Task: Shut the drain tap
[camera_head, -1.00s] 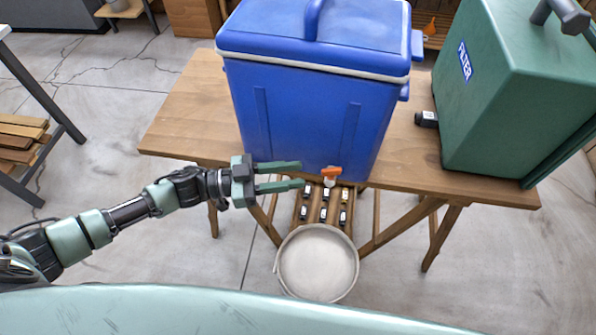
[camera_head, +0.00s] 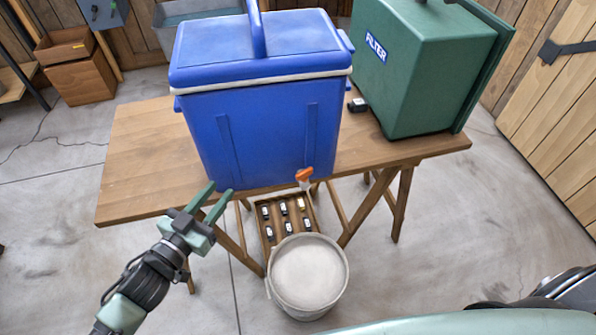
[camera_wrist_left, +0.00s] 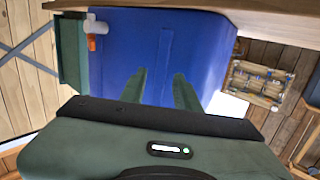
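The drain tap (camera_head: 304,177) has an orange handle and a pale body, low on the front of the blue cooler (camera_head: 265,140), above the bucket. It also shows at the upper left of the left wrist view (camera_wrist_left: 92,40). I cannot tell from its handle whether it is open or shut. My left gripper (camera_head: 220,190) is open and empty, left of the tap and apart from it, near the table's front edge. Its parted fingers (camera_wrist_left: 158,88) point toward the cooler's front in the left wrist view. My right gripper is not in view.
A grey bucket (camera_head: 344,281) with a pale top or contents stands below the tap. A wooden crate (camera_head: 268,235) with several small dark-and-white items is behind it. The green FILTER box (camera_head: 425,85) stands right of the cooler on the wooden table (camera_head: 130,165).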

